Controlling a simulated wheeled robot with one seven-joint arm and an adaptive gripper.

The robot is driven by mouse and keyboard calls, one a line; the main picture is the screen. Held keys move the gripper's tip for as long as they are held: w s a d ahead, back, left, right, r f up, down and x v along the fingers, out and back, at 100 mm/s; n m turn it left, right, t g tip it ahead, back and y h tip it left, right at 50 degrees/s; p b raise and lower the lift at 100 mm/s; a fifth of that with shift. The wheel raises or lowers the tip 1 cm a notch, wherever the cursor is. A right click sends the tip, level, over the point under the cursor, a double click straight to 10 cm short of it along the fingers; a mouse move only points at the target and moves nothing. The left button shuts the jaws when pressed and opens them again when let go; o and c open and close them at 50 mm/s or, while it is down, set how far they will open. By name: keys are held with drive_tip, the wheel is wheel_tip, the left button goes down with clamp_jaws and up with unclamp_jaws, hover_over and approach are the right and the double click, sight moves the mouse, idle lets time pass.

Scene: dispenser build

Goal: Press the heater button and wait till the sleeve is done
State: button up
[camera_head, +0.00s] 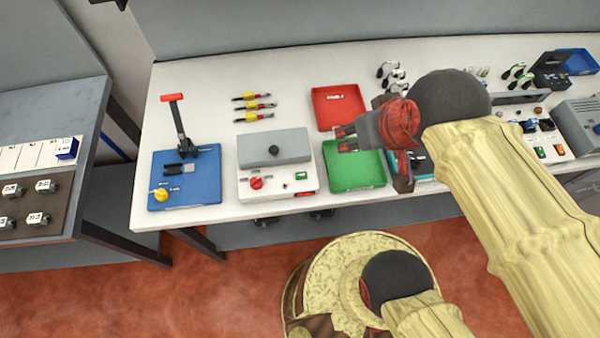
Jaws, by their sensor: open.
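My gripper (346,139) is above the bench around the red and green trays, its two fingertips pointing left. It is open with nothing visible between the fingers. A white unit with a grey lid (275,146) stands left of it, with a red knob (256,183) and a small green button or display (301,176) on its front. Another white unit (552,148) with green and orange buttons stands at the right. No label is readable, so I cannot tell for sure which is the heater. I cannot make out a sleeve. My gripper touches neither unit.
A red tray (338,92) and a green tray (372,183) lie near my gripper. A blue lever press (185,188) with a tall red-topped handle stands at left. Yellow-handled tools (254,106) lie behind the grey-lidded unit. My arm hides part of the bench at right.

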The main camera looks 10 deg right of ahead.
drive_tip(key=shift+c, duration=0.3)
clamp_jaws()
idle(0.5)
idle(1.3)
